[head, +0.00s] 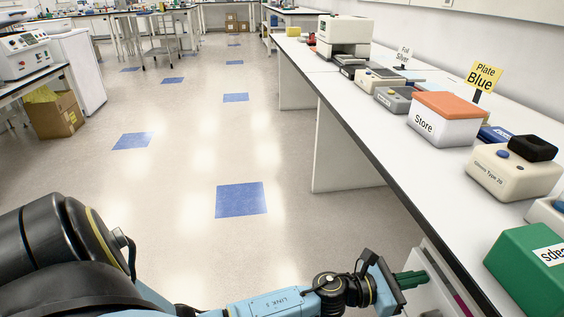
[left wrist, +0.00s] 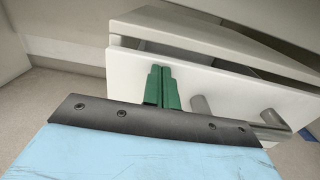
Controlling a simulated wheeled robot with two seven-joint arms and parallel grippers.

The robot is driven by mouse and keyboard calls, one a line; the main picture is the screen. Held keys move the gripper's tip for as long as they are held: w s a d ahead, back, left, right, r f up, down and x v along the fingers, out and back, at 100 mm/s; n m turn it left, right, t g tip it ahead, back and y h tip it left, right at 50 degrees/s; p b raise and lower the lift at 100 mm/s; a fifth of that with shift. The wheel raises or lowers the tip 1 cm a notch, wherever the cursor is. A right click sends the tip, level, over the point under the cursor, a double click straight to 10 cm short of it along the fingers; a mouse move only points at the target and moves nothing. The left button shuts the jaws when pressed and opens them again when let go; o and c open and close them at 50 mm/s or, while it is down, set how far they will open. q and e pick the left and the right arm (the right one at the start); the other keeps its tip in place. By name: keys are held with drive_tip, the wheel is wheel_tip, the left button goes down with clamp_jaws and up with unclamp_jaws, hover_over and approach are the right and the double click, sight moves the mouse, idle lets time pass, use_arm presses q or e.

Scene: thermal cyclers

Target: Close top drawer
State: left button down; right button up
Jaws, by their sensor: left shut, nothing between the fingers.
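The top drawer has a white front (left wrist: 228,88) and a grey metal bar handle (left wrist: 268,126) in the left wrist view. A dark gap shows between the drawer's top edge and the cabinet top (left wrist: 205,33), so the drawer is partly open. My left gripper (left wrist: 162,86) is shut and empty. Its green fingertips overlap the drawer front, left of the handle; I cannot tell whether they touch it. In the head view the left gripper (head: 411,279) is at the bottom right, beside the white drawer unit (head: 424,298) under the bench. My right gripper is not in view.
The long white bench (head: 375,130) runs along the right. It carries a green box (head: 520,268), a cream device (head: 505,172), the Store box (head: 445,128) with an orange lid and other equipment. The floor (head: 180,210) left of the bench is clear.

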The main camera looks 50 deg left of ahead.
use_arm(q)
drive_tip(key=shift+w+d+r, duration=0.1)
drive_tip(key=shift+w+r, duration=0.05)
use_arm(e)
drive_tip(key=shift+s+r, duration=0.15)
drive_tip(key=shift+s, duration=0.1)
use_arm(q)
drive_tip(key=shift+d+r, duration=0.1)
drive_tip(key=v, duration=1.4)
drive_tip(key=shift+f+p, duration=0.25)
drive_tip(key=shift+p, duration=0.2)
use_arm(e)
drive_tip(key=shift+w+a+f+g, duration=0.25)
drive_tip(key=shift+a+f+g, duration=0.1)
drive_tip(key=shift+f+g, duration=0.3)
